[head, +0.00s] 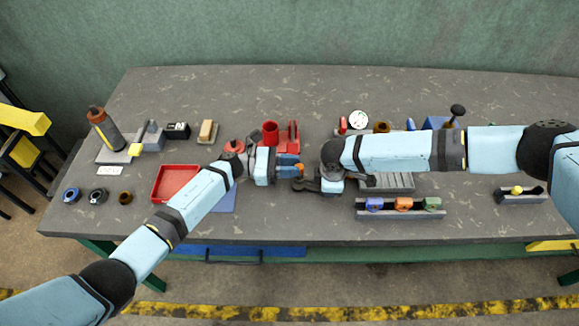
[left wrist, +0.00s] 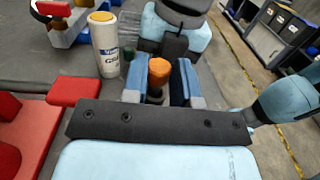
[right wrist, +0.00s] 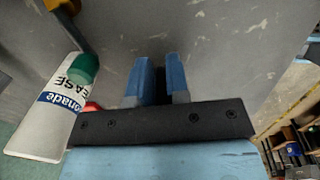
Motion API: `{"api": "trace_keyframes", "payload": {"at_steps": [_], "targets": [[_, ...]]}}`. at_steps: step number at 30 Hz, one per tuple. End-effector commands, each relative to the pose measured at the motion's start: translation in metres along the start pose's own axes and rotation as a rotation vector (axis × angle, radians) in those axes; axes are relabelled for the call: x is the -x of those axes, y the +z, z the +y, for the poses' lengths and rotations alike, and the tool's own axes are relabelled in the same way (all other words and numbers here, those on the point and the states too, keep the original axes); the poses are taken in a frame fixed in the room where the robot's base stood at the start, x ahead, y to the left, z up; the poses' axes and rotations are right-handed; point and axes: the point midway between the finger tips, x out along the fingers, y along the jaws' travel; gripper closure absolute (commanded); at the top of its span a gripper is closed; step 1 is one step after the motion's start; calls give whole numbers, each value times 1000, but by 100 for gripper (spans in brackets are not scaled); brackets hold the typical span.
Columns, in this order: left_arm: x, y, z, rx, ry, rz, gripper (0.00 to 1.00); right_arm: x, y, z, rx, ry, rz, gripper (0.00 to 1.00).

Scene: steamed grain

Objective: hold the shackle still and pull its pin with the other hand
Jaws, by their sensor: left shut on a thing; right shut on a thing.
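My left gripper (head: 291,167) is shut on an orange part that I take for the shackle (head: 299,168), above the middle of the bench. In the left wrist view the shackle's rounded orange end (left wrist: 158,70) sits between the blue fingers, with dark metal below it. My right gripper (head: 303,184) comes in from the right, close to the left one. In the right wrist view its fingers (right wrist: 160,75) stand a narrow gap apart, and what they grip is not clear. I take it for the pin, which I cannot make out separately.
A red tray (head: 155,190) lies at left on the bench. A rail (head: 385,214) with blue, orange and green pieces lies at front right. A white grease container (right wrist: 48,115) stands behind my right gripper. Red parts (head: 271,132) stand behind the left one. The front middle is clear.

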Motion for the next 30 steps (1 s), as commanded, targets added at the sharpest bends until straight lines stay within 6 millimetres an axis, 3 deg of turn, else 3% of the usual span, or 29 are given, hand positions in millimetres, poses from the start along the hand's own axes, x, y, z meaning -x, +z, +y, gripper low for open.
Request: {"api": "trace_keyframes", "payload": {"at_steps": [18,30], "targets": [[-10,36,-6,3,-20,-7,100,0,-5,-2,5,-2,8,100],[-9,44,-6,6,-17,-5,100,1,-3,0,2,1,6,100]]}}
